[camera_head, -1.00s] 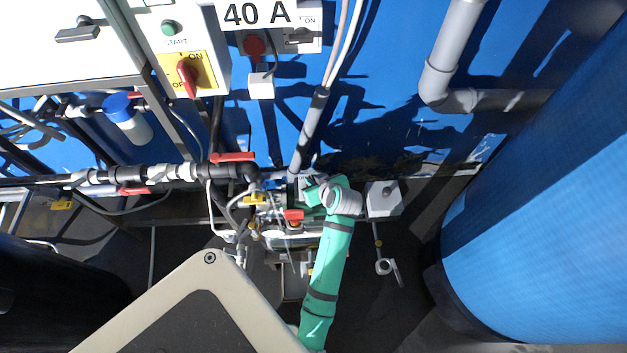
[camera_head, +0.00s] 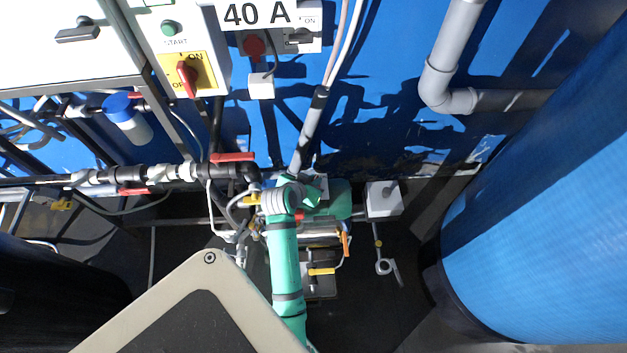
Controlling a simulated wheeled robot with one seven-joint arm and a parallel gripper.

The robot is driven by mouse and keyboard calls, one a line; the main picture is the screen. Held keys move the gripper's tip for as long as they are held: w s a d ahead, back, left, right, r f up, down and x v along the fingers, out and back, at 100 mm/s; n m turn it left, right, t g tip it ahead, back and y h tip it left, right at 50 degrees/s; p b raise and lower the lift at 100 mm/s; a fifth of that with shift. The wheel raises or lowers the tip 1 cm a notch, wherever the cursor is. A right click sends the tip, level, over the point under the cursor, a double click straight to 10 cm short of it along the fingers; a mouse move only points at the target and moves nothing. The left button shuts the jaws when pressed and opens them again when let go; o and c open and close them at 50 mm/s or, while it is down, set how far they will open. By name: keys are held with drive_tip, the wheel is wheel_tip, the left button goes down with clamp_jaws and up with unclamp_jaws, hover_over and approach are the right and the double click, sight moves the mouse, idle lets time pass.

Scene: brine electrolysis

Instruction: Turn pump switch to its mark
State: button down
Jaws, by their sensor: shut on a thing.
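A red rotary switch (camera_head: 186,78) sits on a yellow plate marked ON and OFF on the control panel at the upper left; its handle stands nearly upright. I cannot tell whether this is the pump switch. A green pump-like body (camera_head: 341,199) is low on the wall side, partly behind my arm. A grey box with a small knob (camera_head: 384,198) stands right of it. My green arm reaches up from the bottom middle and bends near the pipework left of the green body. My gripper is hidden behind the arm, so its jaws and what they touch do not show.
Dark pipes with red valve handles (camera_head: 232,157) run left of my arm. A grey pipe (camera_head: 310,130) comes down the blue wall. A large blue tank (camera_head: 560,210) fills the right side. Dark floor (camera_head: 375,310) lies open between arm and tank.

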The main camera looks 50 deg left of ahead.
drive_tip(key=shift+m+t+h, duration=0.3)
drive_tip(key=shift+m+h, duration=0.7)
drive_tip(key=shift+m, duration=0.3)
drive_tip(key=shift+f, duration=0.1)
drive_tip(key=c, duration=1.8)
unclamp_jaws()
drive_tip(key=a+v, duration=0.1)
drive_tip(key=v, duration=1)
drive_tip(key=shift+d, duration=0.4)
